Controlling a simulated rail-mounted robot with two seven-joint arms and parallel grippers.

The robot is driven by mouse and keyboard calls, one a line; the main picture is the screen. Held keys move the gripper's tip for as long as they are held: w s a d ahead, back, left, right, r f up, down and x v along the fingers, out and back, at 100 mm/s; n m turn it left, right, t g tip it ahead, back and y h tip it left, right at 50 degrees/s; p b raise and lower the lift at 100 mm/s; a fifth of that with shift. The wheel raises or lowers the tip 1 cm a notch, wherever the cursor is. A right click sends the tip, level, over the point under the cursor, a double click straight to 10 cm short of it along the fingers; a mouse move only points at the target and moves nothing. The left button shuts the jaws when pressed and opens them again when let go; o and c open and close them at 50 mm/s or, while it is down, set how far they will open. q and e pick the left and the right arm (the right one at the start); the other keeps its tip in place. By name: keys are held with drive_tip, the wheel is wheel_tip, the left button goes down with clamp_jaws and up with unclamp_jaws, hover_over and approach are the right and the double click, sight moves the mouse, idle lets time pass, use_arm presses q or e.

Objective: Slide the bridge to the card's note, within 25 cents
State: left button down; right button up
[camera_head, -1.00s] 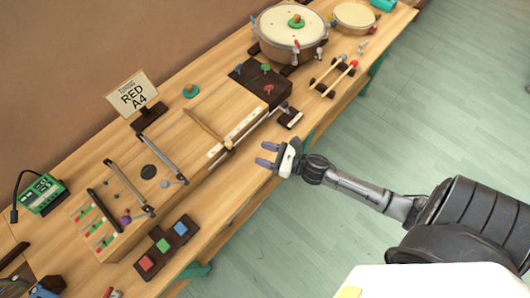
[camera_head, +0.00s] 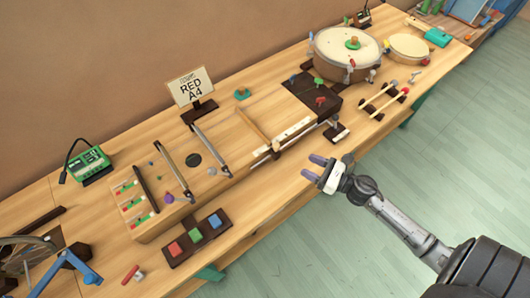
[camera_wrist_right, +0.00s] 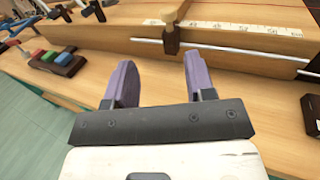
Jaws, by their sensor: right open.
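The card (camera_head: 190,88) reads "RED A4" and stands on a dark base behind the long wooden string box (camera_head: 160,228). The bridge (camera_head: 254,127) is a light wooden bar lying across the box; its front end is near the pale printed scale (camera_head: 294,128). In the right wrist view, a dark block with a pale knob (camera_wrist_right: 172,28), which looks like the bridge's front end, sits at the scale's left. My right gripper (camera_head: 313,167) is open and empty, in front of the box and apart from the bridge. Its purple fingers (camera_wrist_right: 158,75) point toward the box. My left gripper is out of view.
A green meter (camera_head: 92,164) stands at the back left. A pad (camera_head: 198,238) with red, green and blue buttons lies in front of the box. A drum (camera_head: 345,52) and two mallets (camera_head: 385,105) are to the right. Open floor lies in front of the bench.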

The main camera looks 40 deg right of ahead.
sight(276, 145)
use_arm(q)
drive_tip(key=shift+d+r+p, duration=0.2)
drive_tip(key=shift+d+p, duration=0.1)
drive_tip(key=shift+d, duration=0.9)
use_arm(e)
drive_tip(key=shift+w+d+x, duration=0.1)
drive_tip(key=shift+d+x, duration=0.15)
drive_tip(key=shift+x, duration=1.95)
drive_tip(key=shift+w+d+x, duration=0.1)
drive_tip(key=shift+d+x, duration=0.1)
drive_tip(key=shift+x, duration=1.95)
drive_tip(key=shift+w+d+x, duration=0.1)
drive_tip(key=shift+d+x, duration=0.15)
drive_tip(key=shift+x, duration=1.95)
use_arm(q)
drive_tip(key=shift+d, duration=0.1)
use_arm(e)
drive_tip(key=shift+r, duration=0.2)
drive_tip(key=c, duration=0.8)
clamp_jaws()
